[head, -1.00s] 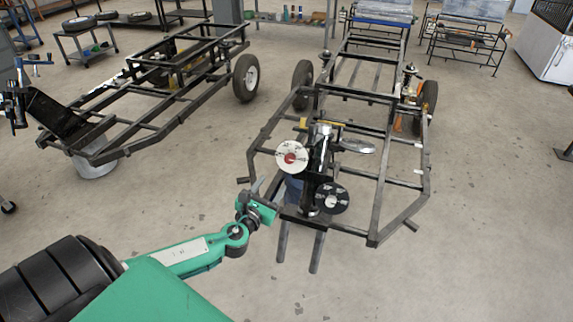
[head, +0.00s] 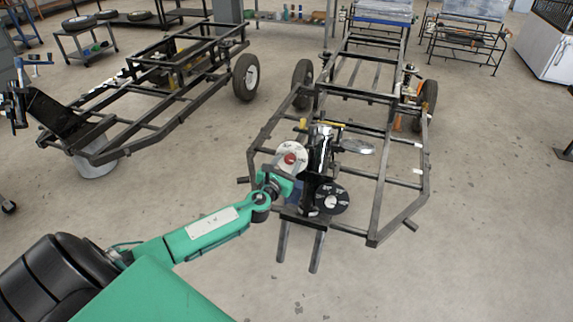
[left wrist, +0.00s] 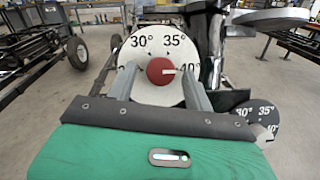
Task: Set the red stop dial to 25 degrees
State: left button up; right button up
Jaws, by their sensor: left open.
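The red stop dial (left wrist: 159,70) is a round red knob with a white pointer line, on a white disc (left wrist: 149,94) marked 30°, 35° and 40°. The pointer line points right, toward the 40° mark. In the head view the red knob (head: 290,159) shows just above my left gripper (head: 275,178). In the left wrist view my left gripper (left wrist: 160,80) is open, its two fingers on either side of the knob. Contact with the knob cannot be told. The lower part of the disc is hidden by the gripper. My right gripper is not in view.
A black dial (head: 331,198) with white marks sits just right of and below the white one. A black post (head: 319,160) stands beside them on the front of a tubular cart frame (head: 376,205). Another frame (head: 120,140) stands left. The floor in front is clear.

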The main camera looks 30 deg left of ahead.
pick_arm(q)
jog(key=c, duration=1)
